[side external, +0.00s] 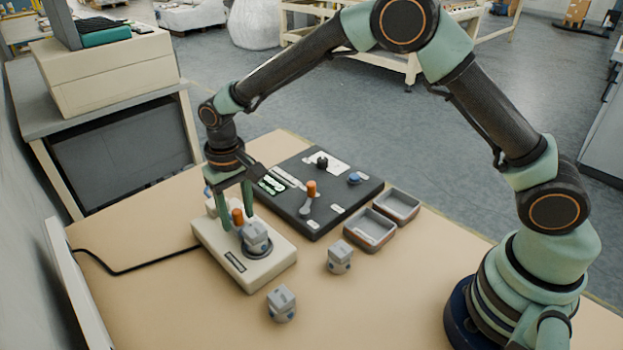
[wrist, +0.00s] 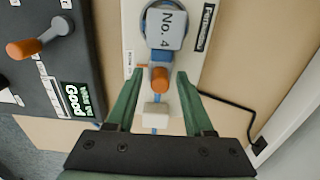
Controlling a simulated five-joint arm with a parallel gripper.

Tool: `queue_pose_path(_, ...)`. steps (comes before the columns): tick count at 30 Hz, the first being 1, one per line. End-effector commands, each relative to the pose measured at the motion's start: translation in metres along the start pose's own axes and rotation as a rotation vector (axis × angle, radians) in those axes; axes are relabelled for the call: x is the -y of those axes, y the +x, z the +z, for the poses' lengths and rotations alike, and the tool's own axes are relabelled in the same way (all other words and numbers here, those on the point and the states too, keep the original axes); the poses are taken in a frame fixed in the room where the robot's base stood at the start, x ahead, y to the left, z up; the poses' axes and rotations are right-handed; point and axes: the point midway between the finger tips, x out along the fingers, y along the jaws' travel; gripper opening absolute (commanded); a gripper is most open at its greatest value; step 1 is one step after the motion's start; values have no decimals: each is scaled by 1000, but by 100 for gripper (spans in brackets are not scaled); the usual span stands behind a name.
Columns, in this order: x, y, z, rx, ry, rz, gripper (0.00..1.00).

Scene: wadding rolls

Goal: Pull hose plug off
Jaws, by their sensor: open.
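A cream base unit (side external: 222,262) stands on the table and carries a grey block (side external: 257,238) on a round seat. In the wrist view the grey block (wrist: 166,30) is marked "No. 4". Below it are an orange-tipped part (wrist: 159,80) and a small white block (wrist: 156,111) on a thin blue line, which looks like the hose plug. My gripper (side external: 235,207) is over the base, fingers pointing down. In the wrist view my gripper (wrist: 158,76) is open, its green fingers on either side of the orange and white parts, with visible gaps. Contact depth cannot be told.
A dark panel (side external: 335,217) with an orange-topped lever (side external: 311,189) lies behind the base. Two grey trays (side external: 370,230) (side external: 397,206) sit right of it. Two loose grey blocks (side external: 340,257) (side external: 281,303) stand in front. A black cable (side external: 135,270) runs left. The front table is mostly clear.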

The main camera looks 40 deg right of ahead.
Motion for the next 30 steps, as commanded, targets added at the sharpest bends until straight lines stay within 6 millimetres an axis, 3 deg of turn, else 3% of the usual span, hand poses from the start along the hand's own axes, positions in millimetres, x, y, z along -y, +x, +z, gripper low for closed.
queue_pose_path(8,0,1,0,1,0,0,52)
queue_pose_path(11,0,1,0,0,0,0,14)
queue_pose_path(12,0,1,0,0,0,0,8)
queue_pose_path(30,0,1,-21,-2,1,-1,9)
